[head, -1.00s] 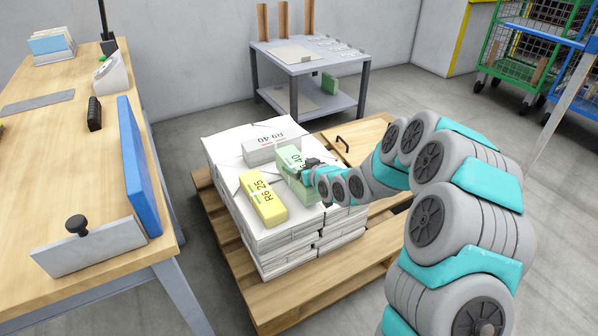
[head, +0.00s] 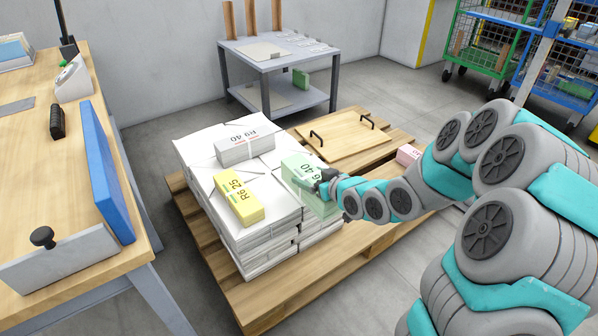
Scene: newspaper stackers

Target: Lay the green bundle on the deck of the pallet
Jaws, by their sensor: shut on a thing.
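The green bundle (head: 302,177), a pale green block marked R6 40, is at the right side of the newspaper stack's top. My gripper (head: 326,186) is shut on its right end; the fingertips are partly hidden. I cannot tell whether the bundle touches the stack or hangs just above it. The wooden pallet (head: 292,279) lies on the floor under the stack, with bare deck in front and to the right.
A yellow bundle (head: 238,199) and a white bundle (head: 246,147) lie on the newspaper stack (head: 260,237). A wooden board with black handles (head: 345,137) and a pink bundle (head: 408,155) are on the pallet's far right. A workbench (head: 100,262) stands left.

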